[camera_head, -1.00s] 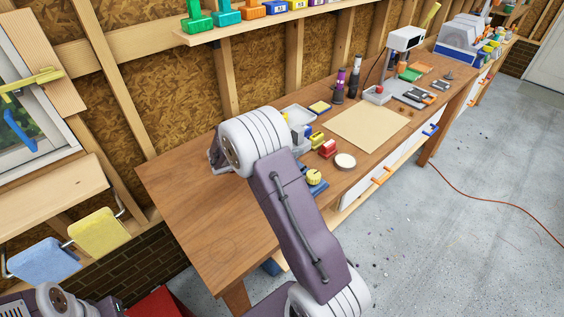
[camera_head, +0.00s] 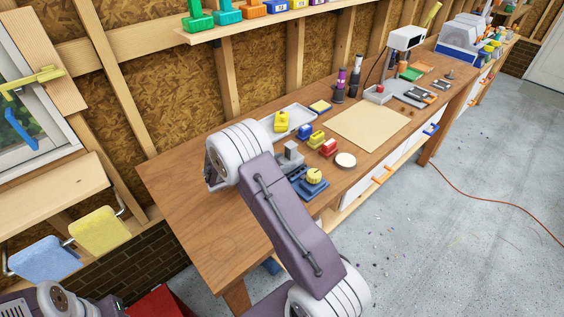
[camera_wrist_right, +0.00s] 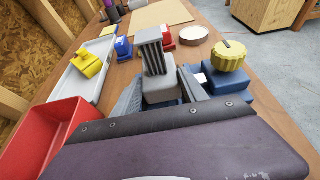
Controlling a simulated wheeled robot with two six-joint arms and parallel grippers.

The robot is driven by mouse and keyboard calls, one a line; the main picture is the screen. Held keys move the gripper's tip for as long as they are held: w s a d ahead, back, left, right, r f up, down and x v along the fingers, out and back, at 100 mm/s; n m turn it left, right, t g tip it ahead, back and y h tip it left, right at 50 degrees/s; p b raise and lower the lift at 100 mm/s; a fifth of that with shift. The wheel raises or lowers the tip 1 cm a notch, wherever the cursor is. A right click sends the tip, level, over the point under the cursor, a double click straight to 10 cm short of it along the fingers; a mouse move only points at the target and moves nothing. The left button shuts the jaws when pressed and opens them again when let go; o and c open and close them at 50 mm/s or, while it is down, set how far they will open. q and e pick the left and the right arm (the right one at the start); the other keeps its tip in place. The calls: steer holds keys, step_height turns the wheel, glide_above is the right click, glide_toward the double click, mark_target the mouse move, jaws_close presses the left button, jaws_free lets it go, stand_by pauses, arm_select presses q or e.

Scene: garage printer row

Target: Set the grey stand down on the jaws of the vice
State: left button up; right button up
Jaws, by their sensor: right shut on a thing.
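The grey stand (camera_wrist_right: 159,88), with a ribbed, slanted top, is between the fingers of my right gripper (camera_wrist_right: 160,76) in the right wrist view. The gripper is shut on it. In the head view the stand (camera_head: 291,155) shows just right of my arm, which hides the fingers. The blue vice (camera_wrist_right: 242,82) with a yellow knob (camera_wrist_right: 225,56) is right beside the stand, and some blue shows below the stand. The vice also shows in the head view (camera_head: 308,188). Its jaws are largely hidden, and I cannot tell whether the stand touches them. My left gripper is out of view.
A pale tray (camera_head: 296,116) holding a yellow block (camera_head: 281,122) lies behind the stand. Blue, yellow and red blocks and a white disc (camera_head: 345,160) stand to its right. A red bin (camera_wrist_right: 45,138) is close left of the gripper. The bench's left end (camera_head: 210,235) is clear.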

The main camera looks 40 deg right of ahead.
steer(key=shift+f, duration=0.4)
steer(key=o, duration=1.4)
steer(key=shift+o, duration=0.2)
steer(key=shift+r, duration=0.1)
steer(key=shift+w+a+r+p, duration=0.1)
steer(key=shift+a+r+p, duration=0.2)
steer(key=shift+r, duration=0.5)
steer(key=v, duration=1.1)
steer(key=shift+a+b, duration=0.15)
steer(key=shift+b, duration=0.2)
